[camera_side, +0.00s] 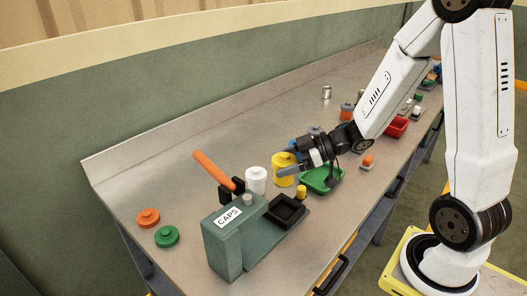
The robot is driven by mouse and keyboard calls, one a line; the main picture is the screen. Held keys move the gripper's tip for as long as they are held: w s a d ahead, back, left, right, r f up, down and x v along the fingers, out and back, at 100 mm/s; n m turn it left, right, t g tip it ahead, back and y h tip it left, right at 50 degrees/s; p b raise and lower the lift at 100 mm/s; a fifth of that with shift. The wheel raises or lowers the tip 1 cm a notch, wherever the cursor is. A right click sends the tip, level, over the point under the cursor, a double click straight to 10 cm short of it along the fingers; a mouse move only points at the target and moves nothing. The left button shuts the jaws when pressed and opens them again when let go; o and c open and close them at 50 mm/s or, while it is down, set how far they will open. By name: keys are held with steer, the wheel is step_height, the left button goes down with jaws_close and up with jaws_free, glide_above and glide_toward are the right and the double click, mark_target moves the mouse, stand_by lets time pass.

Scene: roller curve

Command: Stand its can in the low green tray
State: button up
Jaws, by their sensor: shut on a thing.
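A yellow can (280,178) with a yellow top is upright at the middle of the bench, just left of the low green tray (333,184). My gripper (286,168) reaches in from the right, and its grey finger crosses the can's near side. It is shut on the yellow can. My gripper and wrist hide part of the can and the far part of the tray. I cannot tell whether the can's base touches the bench. The visible part of the tray looks empty.
A white can (256,181) stands close left of the yellow can. In front is a green capping device (223,240) marked CAPS, with an orange lever (213,170) and a dark square tray (286,211). Orange (148,217) and green caps (167,236) lie left. A red tray (396,128) is farther right.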

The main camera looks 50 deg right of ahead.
mark_target(277, 155)
steer(key=shift+w+a+r+m+t+h, duration=0.1)
steer(key=shift+w+a+m+t+h, duration=0.1)
steer(key=shift+w+m+t+h, duration=0.5)
steer(key=shift+w+a+r+m+t+h, duration=0.1)
steer(key=shift+w+a+m+t+h, duration=0.2)
steer(key=shift+w, duration=0.75)
steer(key=shift+w+f+m+t+h, duration=0.35)
steer(key=shift+w+f+m+h, duration=0.2)
steer(key=shift+m+h, duration=0.6)
steer(key=shift+w+f+m+t+h, duration=0.35)
steer(key=shift+w+m+h, duration=0.25)
steer(key=shift+m+h, duration=0.55)
steer(key=shift+w+f+m+t+h, duration=0.3)
steer(key=shift+w+f+m+h, duration=0.3)
steer(key=shift+m+h, duration=0.55)
steer(key=shift+h, duration=0.25)
steer(key=shift+d+r, duration=0.1)
steer(key=shift+r, duration=0.05)
steer(key=shift+s+d+r+n+g+y, duration=0.15)
steer(key=shift+s+r+n+g+y, duration=0.4)
steer(key=shift+s+n+y, duration=0.85)
steer(key=shift+s+d+r+n+g+y, duration=0.2)
steer(key=shift+s+n+g+y, duration=0.75)
steer(key=shift+n+y, duration=0.8)
steer(key=shift+s+d+r+n+g+y, duration=0.1)
steer(key=shift+s+r+n+g+y, duration=0.35)
steer(key=shift+s+n+y, duration=1.1)
